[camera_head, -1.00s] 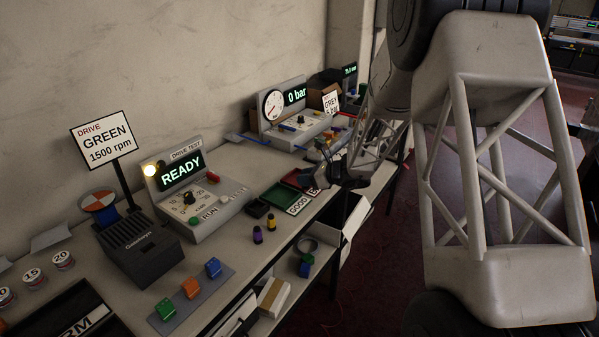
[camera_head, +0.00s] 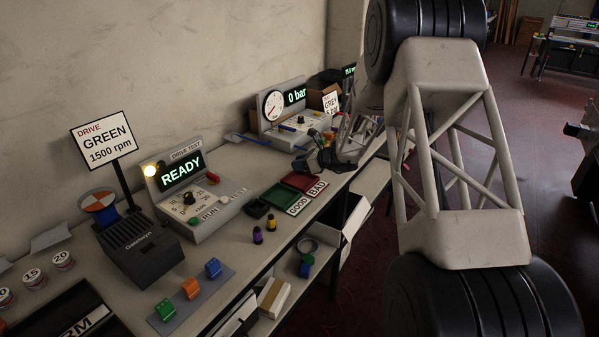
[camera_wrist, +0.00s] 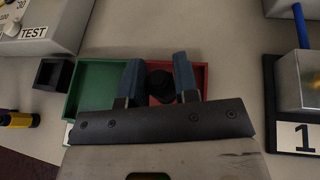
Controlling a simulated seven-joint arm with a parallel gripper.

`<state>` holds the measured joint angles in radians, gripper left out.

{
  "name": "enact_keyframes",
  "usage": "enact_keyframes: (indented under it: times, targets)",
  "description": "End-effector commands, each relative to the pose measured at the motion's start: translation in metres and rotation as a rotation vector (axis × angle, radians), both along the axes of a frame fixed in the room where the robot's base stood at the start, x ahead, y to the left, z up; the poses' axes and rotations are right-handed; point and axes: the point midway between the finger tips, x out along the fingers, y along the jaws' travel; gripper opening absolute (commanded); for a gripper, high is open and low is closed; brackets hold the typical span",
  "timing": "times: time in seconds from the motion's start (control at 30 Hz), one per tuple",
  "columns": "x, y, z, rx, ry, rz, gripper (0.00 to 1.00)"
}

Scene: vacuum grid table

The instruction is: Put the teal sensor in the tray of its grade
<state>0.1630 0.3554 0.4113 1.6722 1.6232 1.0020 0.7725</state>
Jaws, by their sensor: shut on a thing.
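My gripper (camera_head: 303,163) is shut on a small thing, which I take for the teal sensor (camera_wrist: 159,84). In the wrist view only its dark round end shows between the fingers, and no teal can be made out. The red tray (camera_head: 298,181), labelled BAD, appears beneath it in the wrist view (camera_wrist: 202,75); the held thing overlaps the tray's left part. The height above it is unclear. The green tray (camera_head: 278,198), labelled GOOD, lies to the left in the wrist view (camera_wrist: 88,85), partly behind my left finger.
Two small sensors (camera_head: 257,235) stand near the bench's front edge. A small black box (camera_head: 258,208) sits beside the green tray. The drive tester (camera_head: 186,194) reads READY and a gauge unit (camera_head: 296,120) reads 0 bar. A sign (camera_head: 105,142) says GREEN 1500 rpm.

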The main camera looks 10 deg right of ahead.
Motion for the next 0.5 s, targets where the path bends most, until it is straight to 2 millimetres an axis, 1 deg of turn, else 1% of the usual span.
enact_keyframes:
  times: [0.3,0.37,0.5]
  targets:
    - [0.000,0.000,-0.001,0.001,0.001,0.001,0.01]
    - [0.000,0.000,-0.004,0.000,0.002,0.001,0.01]
    - [-0.001,0.000,-0.018,0.001,0.003,0.001,0.01]
